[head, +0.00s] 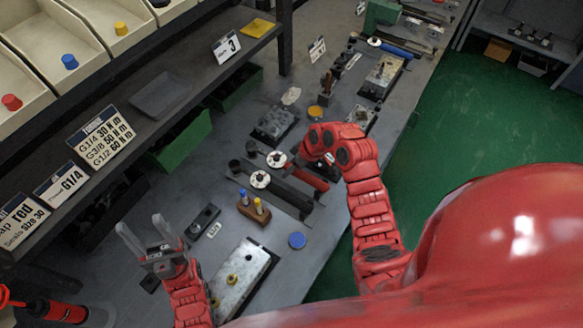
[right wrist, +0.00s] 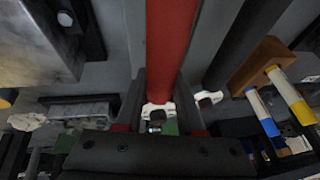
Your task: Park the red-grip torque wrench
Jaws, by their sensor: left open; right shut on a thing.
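The red-grip torque wrench (head: 308,177) lies low over the bench in the middle of the head view, with a round white dial (head: 276,159) toward its left end. My right gripper (head: 325,163) is at its grip end, partly hidden by my own wrist. In the right wrist view the red grip (right wrist: 171,45) runs between the two dark fingers, which are shut on it. I cannot tell whether the wrench touches its rest. My left gripper (head: 142,225) is open and empty at the lower left, above the bench.
A dark-grip wrench (head: 288,194) lies close alongside. A wooden block with yellow- and blue-topped pieces (head: 252,209) and a blue disc (head: 297,240) are nearby. A metal valve block (head: 243,279) stands in front; another (head: 274,123) stands behind. Shelf signs (head: 101,139) border the left.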

